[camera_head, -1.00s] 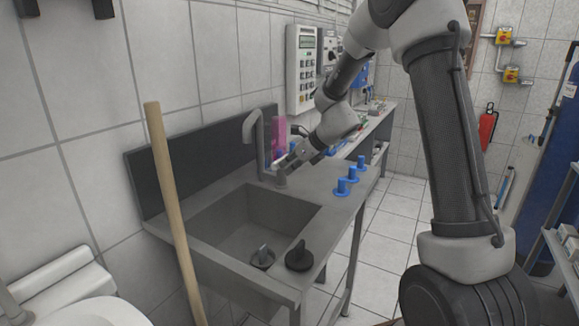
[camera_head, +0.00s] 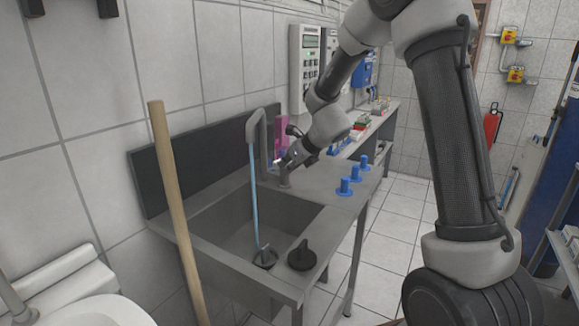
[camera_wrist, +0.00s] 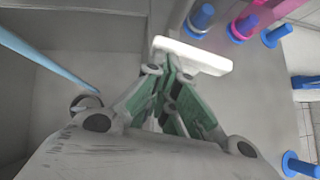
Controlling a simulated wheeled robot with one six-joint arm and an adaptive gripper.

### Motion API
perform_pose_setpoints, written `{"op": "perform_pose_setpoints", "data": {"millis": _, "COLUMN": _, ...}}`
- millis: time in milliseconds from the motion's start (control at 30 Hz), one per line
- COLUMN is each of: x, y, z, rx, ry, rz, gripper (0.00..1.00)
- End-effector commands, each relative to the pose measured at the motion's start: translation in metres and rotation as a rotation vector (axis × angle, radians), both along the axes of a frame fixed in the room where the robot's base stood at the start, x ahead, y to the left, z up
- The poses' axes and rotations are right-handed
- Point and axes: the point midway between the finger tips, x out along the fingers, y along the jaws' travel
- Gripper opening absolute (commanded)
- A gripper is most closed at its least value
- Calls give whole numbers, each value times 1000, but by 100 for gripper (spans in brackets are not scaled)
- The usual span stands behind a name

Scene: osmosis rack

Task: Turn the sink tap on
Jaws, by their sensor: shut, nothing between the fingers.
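The grey sink tap (camera_head: 259,130) stands at the back of the steel sink (camera_head: 325,210), its curved spout over the basin. A blue stream of water (camera_head: 254,195) runs from the spout to the drain; it also shows at the left of the wrist view (camera_wrist: 45,58). My gripper (camera_head: 283,170) is low beside the tap's base. In the wrist view its green-padded fingers (camera_wrist: 172,75) are shut and empty. A white bar (camera_wrist: 195,55), possibly the tap lever, lies across just past the fingertips; I cannot tell whether they touch it.
Several blue pegs (camera_head: 345,187) stand on the counter right of my gripper. A pink object (camera_head: 281,132) is behind the tap. A black knob-like plug (camera_head: 301,256) sits on the front rim. A wooden pole (camera_head: 174,205) leans before the sink's left side.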

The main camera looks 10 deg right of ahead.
Motion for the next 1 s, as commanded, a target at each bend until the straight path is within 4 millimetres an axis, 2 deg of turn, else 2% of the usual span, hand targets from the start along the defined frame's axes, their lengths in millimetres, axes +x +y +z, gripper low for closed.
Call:
{"op": "perform_pose_setpoints", "data": {"millis": 433, "x": 4, "y": 15, "z": 0, "rx": 0, "ry": 0, "rz": 3, "gripper": 0}}
{"op": "perform_pose_setpoints", "data": {"millis": 1000, "x": 5, "y": 18, "z": 0, "rx": -1, "ry": 0, "rz": 2, "gripper": 0}}
